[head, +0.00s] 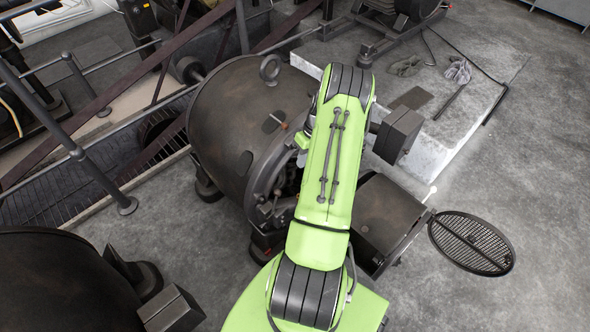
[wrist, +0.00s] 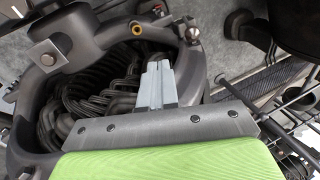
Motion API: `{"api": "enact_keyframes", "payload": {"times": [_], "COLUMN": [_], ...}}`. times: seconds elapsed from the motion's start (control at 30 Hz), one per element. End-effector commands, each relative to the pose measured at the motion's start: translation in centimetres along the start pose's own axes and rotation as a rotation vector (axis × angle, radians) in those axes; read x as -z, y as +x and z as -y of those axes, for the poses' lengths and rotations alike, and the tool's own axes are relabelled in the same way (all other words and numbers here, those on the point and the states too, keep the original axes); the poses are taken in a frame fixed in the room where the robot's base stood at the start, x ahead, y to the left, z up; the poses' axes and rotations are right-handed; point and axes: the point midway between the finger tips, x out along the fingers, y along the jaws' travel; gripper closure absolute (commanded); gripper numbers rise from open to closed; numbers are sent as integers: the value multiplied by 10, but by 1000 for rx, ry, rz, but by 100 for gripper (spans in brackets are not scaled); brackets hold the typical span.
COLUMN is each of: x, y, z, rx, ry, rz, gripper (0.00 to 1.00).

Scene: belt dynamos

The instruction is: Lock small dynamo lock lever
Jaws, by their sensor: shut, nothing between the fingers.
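The dynamo (head: 240,120) is a large dark metal drum with a lifting ring on top, left of my green arm in the head view. In the wrist view its open end (wrist: 60,135) shows as a dark ring around bundled black windings. My gripper (wrist: 158,68) is shut and empty, its pale grey fingers together in front of the windings. In the head view my arm hides the gripper. A small brass-tipped fitting (wrist: 137,28) and a dark knobbed fitting (wrist: 191,34) sit on the rim beyond the fingertips. I cannot tell which part is the lock lever.
A dark box-shaped housing (head: 385,215) stands right of my arm, near a round grate (head: 471,243) over the floor. Railings (head: 95,170) run along the left. Another dark drum (head: 60,285) fills the lower left. Concrete floor at right is mostly clear.

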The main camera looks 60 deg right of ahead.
Motion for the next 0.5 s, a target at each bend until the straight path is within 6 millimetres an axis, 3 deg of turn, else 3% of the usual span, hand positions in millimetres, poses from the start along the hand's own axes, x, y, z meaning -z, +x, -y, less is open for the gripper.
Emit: {"api": "enact_keyframes", "payload": {"times": [0.1, 0.37, 0.5], "x": [-1, -1, 1], "y": [31, 88, 96], "z": [0, 0, 23], "rx": [4, 3, 1], "ry": [-1, 0, -2], "rz": [4, 3, 2], "gripper": [100, 100, 100]}}
